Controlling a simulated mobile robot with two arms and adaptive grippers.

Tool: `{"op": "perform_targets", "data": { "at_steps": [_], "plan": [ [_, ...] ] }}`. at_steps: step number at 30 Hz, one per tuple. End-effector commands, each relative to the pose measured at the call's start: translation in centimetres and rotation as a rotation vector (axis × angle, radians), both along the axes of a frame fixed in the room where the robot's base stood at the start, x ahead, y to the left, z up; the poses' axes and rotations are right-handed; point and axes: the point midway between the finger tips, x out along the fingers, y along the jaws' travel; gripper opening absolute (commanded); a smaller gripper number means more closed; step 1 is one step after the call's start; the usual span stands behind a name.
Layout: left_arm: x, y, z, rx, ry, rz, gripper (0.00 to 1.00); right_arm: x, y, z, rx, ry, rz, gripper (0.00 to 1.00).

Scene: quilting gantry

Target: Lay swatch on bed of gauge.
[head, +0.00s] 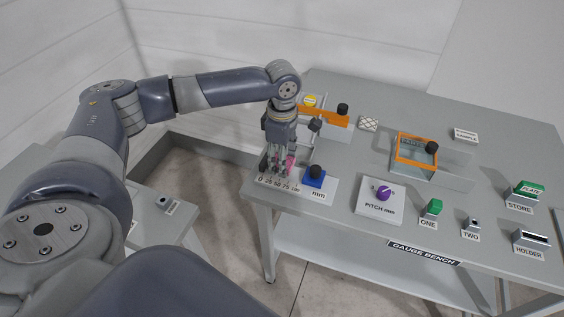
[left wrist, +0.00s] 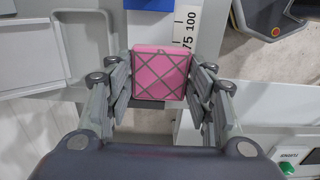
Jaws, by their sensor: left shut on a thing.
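A pink swatch with a grey diamond line pattern (left wrist: 160,75) is between the fingers of my left gripper (left wrist: 160,85), which is shut on it. In the head view the pink swatch (head: 291,160) shows only in part beside the fingers. A blue block with a black knob (head: 315,177) sits by the scale. In the left wrist view the scale (left wrist: 184,32) runs just beyond the swatch's right edge. I cannot tell whether the swatch touches the bed. My right gripper is not in view.
An orange bar (head: 324,117) stands behind my gripper. A white quilted piece (head: 368,123) lies farther back. An orange-framed box (head: 416,150), a PITCH plate with a purple knob (head: 383,204) and several labelled holders (head: 433,209) stand to the right. The bench's back right is mostly clear.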

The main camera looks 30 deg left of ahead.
Motion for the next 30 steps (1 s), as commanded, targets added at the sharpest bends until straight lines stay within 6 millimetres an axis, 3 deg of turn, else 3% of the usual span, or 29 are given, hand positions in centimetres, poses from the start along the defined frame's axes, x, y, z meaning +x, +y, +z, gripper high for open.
{"op": "perform_targets", "data": {
  "at_steps": [5,12,24,25,27,30],
  "plan": [
    [1.1,0.7,0.0,0.000,-0.002,0.001,0.40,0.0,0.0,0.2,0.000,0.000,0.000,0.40],
    [0.9,0.7,-3.4,0.001,0.001,-0.001,0.40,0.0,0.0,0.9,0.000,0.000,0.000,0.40],
    [0.8,0.6,-3.9,-0.001,0.001,-0.001,0.40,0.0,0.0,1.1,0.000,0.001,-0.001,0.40],
    [0.9,0.6,-3.9,-0.001,-0.001,-0.001,0.56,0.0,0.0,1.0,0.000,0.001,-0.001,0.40],
    [0.9,0.6,-3.9,-0.001,-0.001,-0.001,0.69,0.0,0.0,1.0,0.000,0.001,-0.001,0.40],
    [0.9,0.6,-3.9,-0.001,-0.001,-0.001,0.69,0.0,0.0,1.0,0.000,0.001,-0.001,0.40]
  ]
}}
